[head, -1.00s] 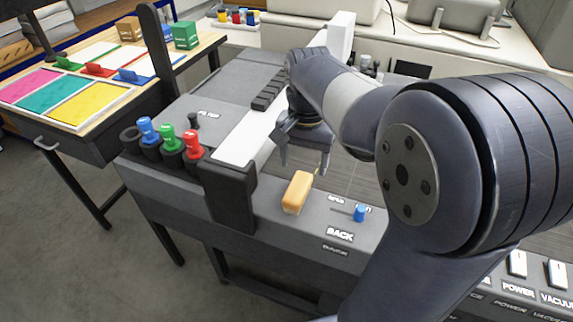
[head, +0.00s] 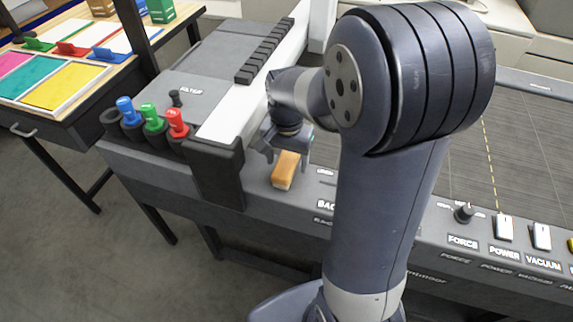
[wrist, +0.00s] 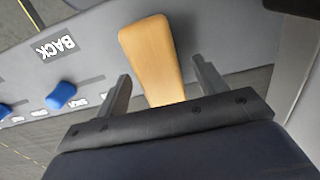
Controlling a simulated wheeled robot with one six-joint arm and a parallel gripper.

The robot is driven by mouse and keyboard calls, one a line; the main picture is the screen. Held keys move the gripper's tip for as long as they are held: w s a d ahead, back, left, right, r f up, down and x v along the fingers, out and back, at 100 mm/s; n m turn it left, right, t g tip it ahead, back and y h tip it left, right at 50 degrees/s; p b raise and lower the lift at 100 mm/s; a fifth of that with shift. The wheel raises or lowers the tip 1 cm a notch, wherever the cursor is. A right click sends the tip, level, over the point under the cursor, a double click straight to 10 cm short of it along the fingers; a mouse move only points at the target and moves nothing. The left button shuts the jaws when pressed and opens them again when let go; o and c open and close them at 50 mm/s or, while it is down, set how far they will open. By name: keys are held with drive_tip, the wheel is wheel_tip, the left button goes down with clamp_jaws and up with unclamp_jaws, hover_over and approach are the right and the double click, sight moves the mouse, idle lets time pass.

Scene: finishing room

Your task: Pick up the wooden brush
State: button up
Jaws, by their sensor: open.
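The wooden brush (head: 286,170) is a tan block lying on the grey front ledge of the machine. In the wrist view the brush (wrist: 152,58) lies between the two finger lines, its near end close to the gripper's palm edge. My gripper (head: 284,150) is open just above and behind the brush in the head view. In the wrist view the gripper (wrist: 160,85) has one finger on each side of the brush, with a gap on both sides. The brush's underside is hidden.
A black end block (head: 217,172) of the white gantry stands left of the brush. Blue, green and red (head: 177,122) tools sit in holders farther left. A blue knob (wrist: 61,95) is on the ledge beside the BACK label. Switches (head: 504,228) line the right front.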

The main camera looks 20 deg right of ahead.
sight(287, 160)
drive_tip(key=shift+f, duration=0.2)
drive_tip(key=c, duration=1.2)
wheel_tip(287, 160, up, 10)
drive_tip(key=shift+r, duration=0.1)
drive_tip(key=o, duration=0.6)
drive_tip(key=c, duration=0.4)
